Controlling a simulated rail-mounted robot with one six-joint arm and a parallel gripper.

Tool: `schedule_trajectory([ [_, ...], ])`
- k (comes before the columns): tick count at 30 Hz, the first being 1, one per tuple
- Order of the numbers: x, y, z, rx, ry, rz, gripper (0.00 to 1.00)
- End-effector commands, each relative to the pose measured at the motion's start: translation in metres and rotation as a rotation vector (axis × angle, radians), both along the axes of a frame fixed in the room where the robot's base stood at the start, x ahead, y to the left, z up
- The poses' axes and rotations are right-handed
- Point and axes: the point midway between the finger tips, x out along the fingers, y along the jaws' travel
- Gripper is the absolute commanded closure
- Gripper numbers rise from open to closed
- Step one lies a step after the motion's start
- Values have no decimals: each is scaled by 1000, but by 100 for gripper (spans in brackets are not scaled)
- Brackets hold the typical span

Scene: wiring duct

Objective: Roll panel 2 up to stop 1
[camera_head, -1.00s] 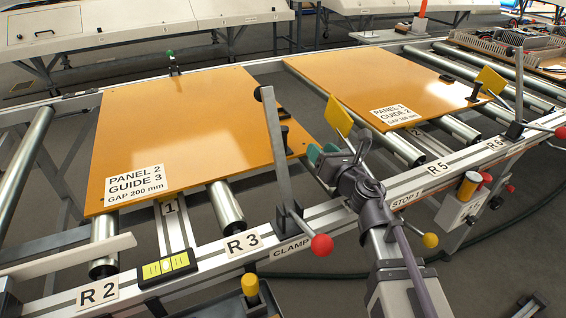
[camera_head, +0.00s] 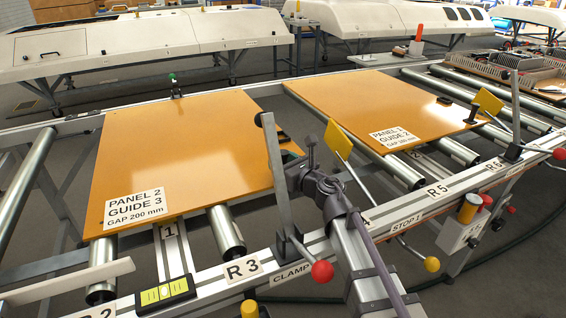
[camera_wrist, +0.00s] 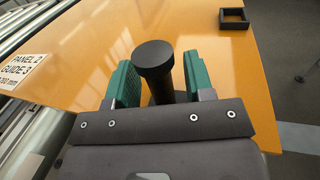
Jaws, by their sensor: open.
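Panel 2 (camera_head: 175,160) is the flat orange board on the left, lying on rollers. Its near-left corner label reads PANEL 2, GUIDE 3, GAP 200 mm. The STOP 1 label (camera_head: 407,223) is on the front rail to its right; a yellow plate (camera_head: 338,139) stands up near it. My gripper (camera_head: 291,157) is at the panel's right edge, partly hidden by the clamp lever. In the wrist view, its green fingers (camera_wrist: 155,82) are open on either side of a black round-topped knob (camera_wrist: 153,58) at the panel, with visible space beside the knob. The knob's base is hidden.
A clamp lever (camera_head: 275,170) with a red ball stands upright on the front rail. Panel 1 (camera_head: 375,105) lies to the right beyond a gap. A black square frame (camera_wrist: 233,18) sits on the orange board. A yellow level (camera_head: 165,293) is at the front rail.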

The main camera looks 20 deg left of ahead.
Motion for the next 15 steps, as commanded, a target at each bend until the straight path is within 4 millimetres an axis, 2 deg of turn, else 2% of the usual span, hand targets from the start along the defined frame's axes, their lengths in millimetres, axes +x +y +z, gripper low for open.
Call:
schedule_trajectory([
  [5, 0, 0, 0, 0, 0, -1, 52],
  [15, 0, 0, 0, 0, 0, -1, 83],
])
